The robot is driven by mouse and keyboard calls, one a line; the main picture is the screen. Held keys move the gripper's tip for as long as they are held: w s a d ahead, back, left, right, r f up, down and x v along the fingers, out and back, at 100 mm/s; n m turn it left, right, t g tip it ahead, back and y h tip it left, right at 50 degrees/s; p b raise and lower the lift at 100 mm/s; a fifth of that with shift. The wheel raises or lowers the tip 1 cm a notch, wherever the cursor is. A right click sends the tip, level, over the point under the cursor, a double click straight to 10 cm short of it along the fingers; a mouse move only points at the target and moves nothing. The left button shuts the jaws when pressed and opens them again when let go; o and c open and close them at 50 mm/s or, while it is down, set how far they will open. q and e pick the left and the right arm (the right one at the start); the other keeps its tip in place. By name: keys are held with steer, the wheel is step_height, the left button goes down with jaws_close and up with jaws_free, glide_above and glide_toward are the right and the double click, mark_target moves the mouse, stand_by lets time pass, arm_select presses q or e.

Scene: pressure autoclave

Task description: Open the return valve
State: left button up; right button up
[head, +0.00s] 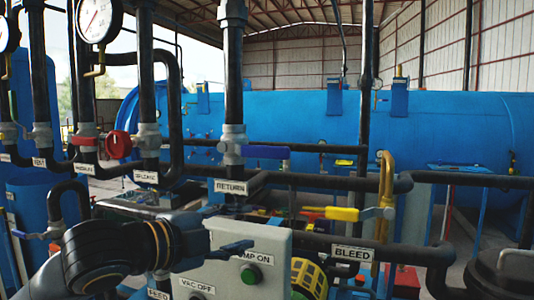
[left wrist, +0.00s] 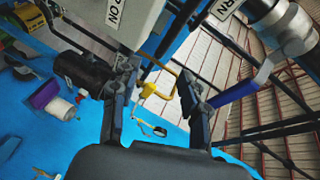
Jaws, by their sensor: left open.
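The return valve is a grey fitting (head: 232,142) on a thick black vertical pipe, above a white RETURN label (head: 230,187). Its blue lever handle (head: 264,152) points right, roughly level, across the pipe. My left gripper (head: 240,247) is low in the head view, in front of the grey control box and below the handle. In the left wrist view my left gripper (left wrist: 156,92) is open, with nothing held between its fingers. The blue handle (left wrist: 245,83) lies right of the right finger there, its end close to that finger; I cannot tell if they touch.
A grey control box (head: 268,268) with a green button stands behind my left gripper. A yellow-handled BLEED valve (head: 342,214) and a red-handled valve (head: 118,145) are nearby. Black pipes crowd the area. A large blue vessel (head: 300,115) lies behind.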

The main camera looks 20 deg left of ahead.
mark_target(264, 153)
arm_select(q)
steer(key=s+a+r+m+t, duration=0.25)
steer(key=s+r, duration=0.25)
steer(key=r, duration=0.7)
steer(key=shift+m+g+h, duration=0.25)
steer(key=shift+g+h, duration=0.1)
steer(key=shift+h, duration=0.15)
steer(key=p+x, duration=0.3)
steer(key=x, duration=0.9)
steer(key=shift+w, duration=0.3)
steer(key=shift+w+d+p, duration=0.3)
steer(key=shift+w+p, duration=0.05)
steer(key=shift+w, duration=0.15)
steer(key=shift+f, duration=0.1)
jaws_close()
